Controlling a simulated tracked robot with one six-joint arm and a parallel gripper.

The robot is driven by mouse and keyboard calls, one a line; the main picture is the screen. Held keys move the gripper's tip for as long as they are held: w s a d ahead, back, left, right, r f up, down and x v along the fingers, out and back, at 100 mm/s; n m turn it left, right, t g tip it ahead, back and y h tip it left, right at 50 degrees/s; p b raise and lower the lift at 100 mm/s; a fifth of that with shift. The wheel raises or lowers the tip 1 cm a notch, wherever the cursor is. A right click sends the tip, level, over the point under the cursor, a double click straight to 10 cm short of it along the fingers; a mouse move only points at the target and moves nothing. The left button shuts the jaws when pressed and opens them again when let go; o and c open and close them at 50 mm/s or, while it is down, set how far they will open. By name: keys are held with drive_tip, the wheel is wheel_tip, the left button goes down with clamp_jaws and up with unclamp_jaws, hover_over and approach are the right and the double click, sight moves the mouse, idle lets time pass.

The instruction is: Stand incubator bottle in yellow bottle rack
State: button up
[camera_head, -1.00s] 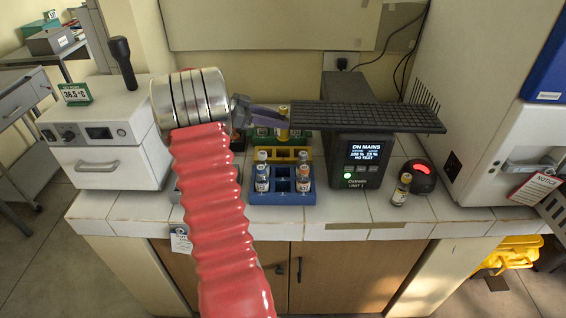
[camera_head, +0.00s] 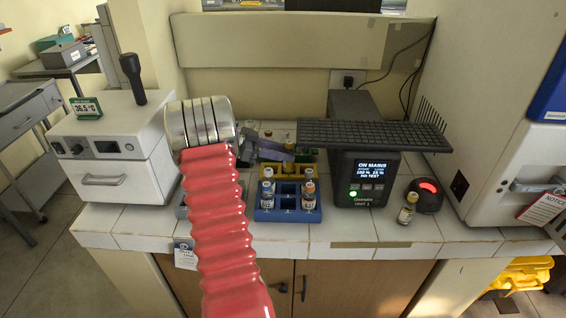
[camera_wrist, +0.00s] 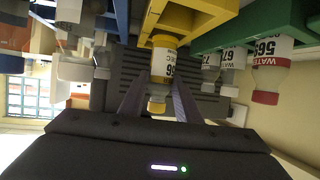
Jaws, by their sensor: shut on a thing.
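My gripper (camera_wrist: 158,100) is shut on a bottle (camera_wrist: 164,68) with a yellow cap and a white label, which shows cap down in the wrist view. The bottle's base end meets the yellow bottle rack (camera_wrist: 200,15) and is hidden there, so it appears to stand in a slot; I cannot tell how deep. In the head view my gripper (camera_head: 278,153) is over the yellow rack (camera_head: 313,170), behind the blue rack (camera_head: 290,215); the held bottle is mostly hidden.
The blue rack holds several bottles. A green rack (camera_wrist: 240,30) with bottles is beside the yellow one. A UPS unit (camera_head: 362,178) with a dark grille above it stands close on the right. A loose bottle (camera_head: 407,208) stands by a red-lit dark device (camera_head: 427,194).

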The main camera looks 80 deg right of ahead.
drive_tip(key=shift+f, duration=1.85)
drive_tip(key=o, duration=1.1)
drive_tip(key=shift+f, duration=0.1)
drive_tip(key=shift+c, duration=0.2)
drive_tip(key=shift+v, duration=3.8)
